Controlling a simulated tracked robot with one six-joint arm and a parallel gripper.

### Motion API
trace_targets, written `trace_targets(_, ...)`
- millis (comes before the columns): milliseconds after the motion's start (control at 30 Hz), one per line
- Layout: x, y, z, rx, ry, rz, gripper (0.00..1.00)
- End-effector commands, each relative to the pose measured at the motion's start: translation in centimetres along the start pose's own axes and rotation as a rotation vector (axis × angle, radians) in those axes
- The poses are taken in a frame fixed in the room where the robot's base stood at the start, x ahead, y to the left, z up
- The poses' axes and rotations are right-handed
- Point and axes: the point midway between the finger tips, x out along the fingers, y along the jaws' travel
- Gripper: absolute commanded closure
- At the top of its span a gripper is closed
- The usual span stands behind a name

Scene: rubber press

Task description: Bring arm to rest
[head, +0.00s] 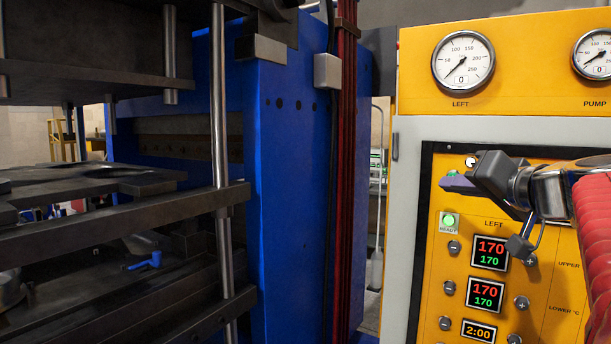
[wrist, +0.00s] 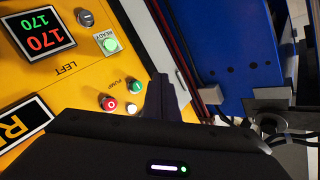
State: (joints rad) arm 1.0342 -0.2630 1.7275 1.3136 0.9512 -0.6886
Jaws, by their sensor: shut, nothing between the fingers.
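My arm (head: 590,220), with its red ribbed sleeve, reaches in from the right edge of the head view. My gripper (head: 447,182) points left in front of the yellow control panel (head: 565,235), above the green READY button (head: 449,221) in the picture. In the wrist view the dark fingers (wrist: 160,88) are together with nothing between them. There, the red button (wrist: 109,103) and green button (wrist: 135,108) of the pump show just left of the fingers. Contact with the panel cannot be told.
Gauges (head: 463,60) sit above the panel. Displays (head: 490,252) read 170. The press's blue frame (head: 285,190) stands left of the panel, with dark red hoses (head: 344,150) along it. Dark platens (head: 110,215) are at far left. A narrow gap lies between frame and cabinet.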

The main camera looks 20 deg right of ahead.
Motion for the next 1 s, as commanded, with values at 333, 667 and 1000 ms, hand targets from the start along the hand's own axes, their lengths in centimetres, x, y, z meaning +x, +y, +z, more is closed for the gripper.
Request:
trace_targets(333, -0.3, -0.2, 0.2, 0.0, 0.0, 0.0, 1.0)
trace_targets(667, -0.3, -0.3, 0.2, -0.001, 0.0, 0.0, 1.0)
trace_targets(1000, 2.5, -2.1, 5.7, -0.031, -0.13, -0.03, 1.0)
